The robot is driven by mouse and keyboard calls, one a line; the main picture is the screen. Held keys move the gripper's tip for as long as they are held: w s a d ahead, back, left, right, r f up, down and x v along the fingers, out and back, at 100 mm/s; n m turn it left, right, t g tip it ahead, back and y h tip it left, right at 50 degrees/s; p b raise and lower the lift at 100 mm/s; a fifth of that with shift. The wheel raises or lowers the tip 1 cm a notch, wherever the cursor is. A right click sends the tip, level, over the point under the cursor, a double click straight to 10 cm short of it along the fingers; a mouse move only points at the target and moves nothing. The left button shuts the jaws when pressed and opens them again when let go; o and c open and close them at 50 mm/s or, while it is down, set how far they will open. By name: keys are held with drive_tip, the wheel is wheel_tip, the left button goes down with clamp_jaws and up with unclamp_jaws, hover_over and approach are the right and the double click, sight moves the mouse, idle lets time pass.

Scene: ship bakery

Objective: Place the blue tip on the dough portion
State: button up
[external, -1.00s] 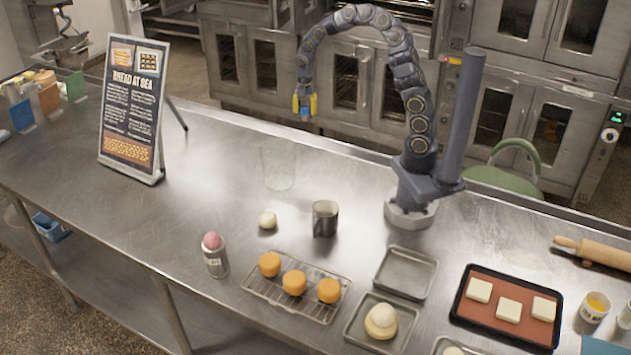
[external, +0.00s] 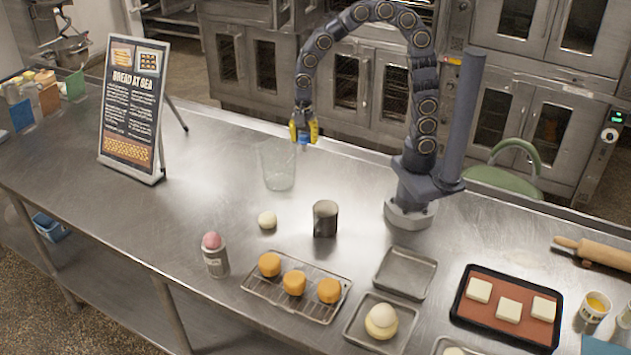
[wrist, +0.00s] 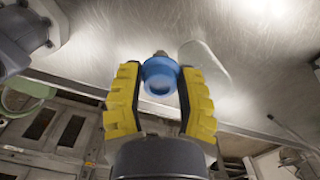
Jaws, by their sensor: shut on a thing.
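My gripper (external: 303,133) has yellow fingers and is shut on the blue tip (wrist: 160,74), which sits between the fingertips in the wrist view. In the external view the blue tip (external: 303,142) points down, held in the air toward the table's far edge, behind and right of the clear glass (external: 277,165). A small pale dough portion (external: 267,220) lies bare on the steel table, in front of the glass and well apart from the gripper. Another pale round piece (external: 381,320) sits on a tray at the front.
A dark metal cup (external: 325,218) stands right of the dough. A can with a pink ball (external: 213,255) and a wire rack (external: 322,313) with orange cakes are in front. An empty tray (external: 405,274) lies right. A sign (external: 132,110) stands left.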

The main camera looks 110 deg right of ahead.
drive_tip(key=s+a, duration=0.2)
drive_tip(key=a, duration=0.3)
hover_over(268, 214)
wheel_tip(268, 214, down, 15)
drive_tip(key=shift+s, duration=0.1)
drive_tip(key=shift+f, duration=0.15)
drive_tip(key=shift+w+f, duration=0.15)
drive_tip(key=shift+f, duration=0.65)
drive_tip(key=shift+w+f, duration=0.1)
drive_tip(key=shift+f, duration=0.7)
drive_tip(key=shift+f, duration=0.1)
drive_tip(key=o, duration=0.8)
drive_tip(key=shift+c, duration=0.2)
